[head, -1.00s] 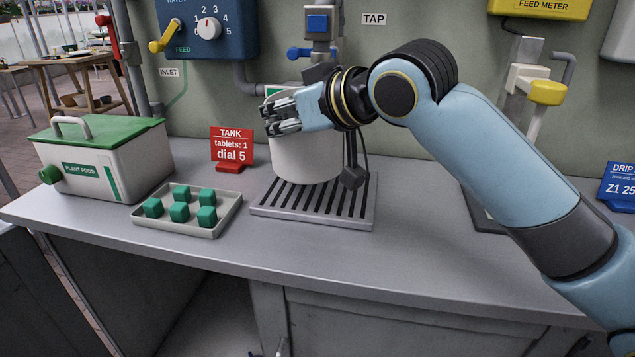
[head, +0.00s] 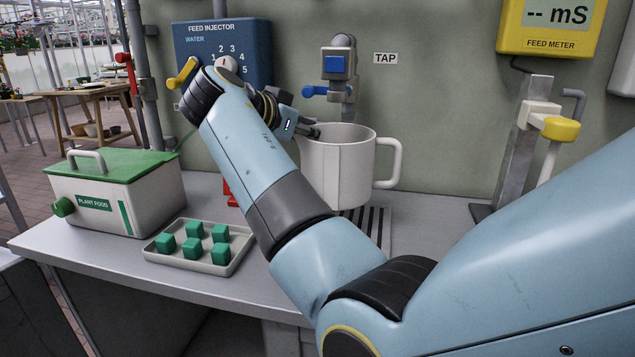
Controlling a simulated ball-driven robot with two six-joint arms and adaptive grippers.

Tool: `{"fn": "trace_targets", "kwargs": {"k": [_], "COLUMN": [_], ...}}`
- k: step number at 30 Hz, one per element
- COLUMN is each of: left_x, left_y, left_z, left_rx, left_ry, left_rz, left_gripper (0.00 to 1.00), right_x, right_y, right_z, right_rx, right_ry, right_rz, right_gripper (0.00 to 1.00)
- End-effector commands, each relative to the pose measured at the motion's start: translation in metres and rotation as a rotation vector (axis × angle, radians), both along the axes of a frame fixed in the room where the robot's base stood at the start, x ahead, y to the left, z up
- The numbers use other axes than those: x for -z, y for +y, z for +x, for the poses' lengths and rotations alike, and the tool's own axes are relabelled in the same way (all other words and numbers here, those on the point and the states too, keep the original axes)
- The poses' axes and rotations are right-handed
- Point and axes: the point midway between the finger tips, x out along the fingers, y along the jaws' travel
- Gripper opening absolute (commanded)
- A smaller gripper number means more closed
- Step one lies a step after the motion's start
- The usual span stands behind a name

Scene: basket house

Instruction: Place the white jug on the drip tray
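The white jug (head: 352,170) is upright below the tap, its handle pointing right. The slotted drip tray (head: 385,240) is under and in front of it, mostly hidden by my arm. The jug's base overlaps the back of the tray in the picture; I cannot tell whether it rests there or is slightly raised. My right gripper (head: 312,130) is at the jug's left rim, with a dark finger close to or touching the rim. The other finger is hidden, so its grip is unclear. My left gripper is out of view.
The tap (head: 338,65) with its blue lever is above the jug. A tray (head: 193,263) of green cubes and a plant food box (head: 135,200) stand left. A feed injector (head: 250,40) is on the wall. A stand with a yellow knob (head: 561,129) is right.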

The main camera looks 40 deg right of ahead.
Motion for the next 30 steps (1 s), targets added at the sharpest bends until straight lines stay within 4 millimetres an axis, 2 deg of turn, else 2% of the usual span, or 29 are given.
{"fn": "trace_targets", "kwargs": {"k": [1, 8, 13, 20, 21, 25, 30], "left_x": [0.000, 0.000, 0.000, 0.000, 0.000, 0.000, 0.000], "left_y": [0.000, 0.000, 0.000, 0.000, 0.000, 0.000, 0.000], "left_z": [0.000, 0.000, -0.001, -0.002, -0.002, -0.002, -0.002], "left_rx": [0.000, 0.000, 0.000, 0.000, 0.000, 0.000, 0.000], "left_ry": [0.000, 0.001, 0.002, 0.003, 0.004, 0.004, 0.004], "left_rz": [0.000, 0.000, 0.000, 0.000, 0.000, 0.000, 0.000], "left_gripper": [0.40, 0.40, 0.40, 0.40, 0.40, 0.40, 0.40], "right_x": [0.009, 0.030, 0.056, 0.060, 0.060, 0.060, 0.060], "right_y": [0.000, -0.001, -0.001, -0.001, -0.001, -0.001, -0.001], "right_z": [0.000, 0.000, 0.000, 0.000, 0.000, 0.000, 0.000], "right_rx": [0.000, -0.002, -0.002, -0.002, -0.002, -0.002, -0.003], "right_ry": [0.003, 0.002, 0.003, -0.001, 0.000, 0.000, 0.000], "right_rz": [-0.001, -0.002, -0.002, -0.001, 0.000, 0.000, 0.000], "right_gripper": [0.00, 0.00, 0.00, 0.00, 0.09, 0.26, 0.29]}}
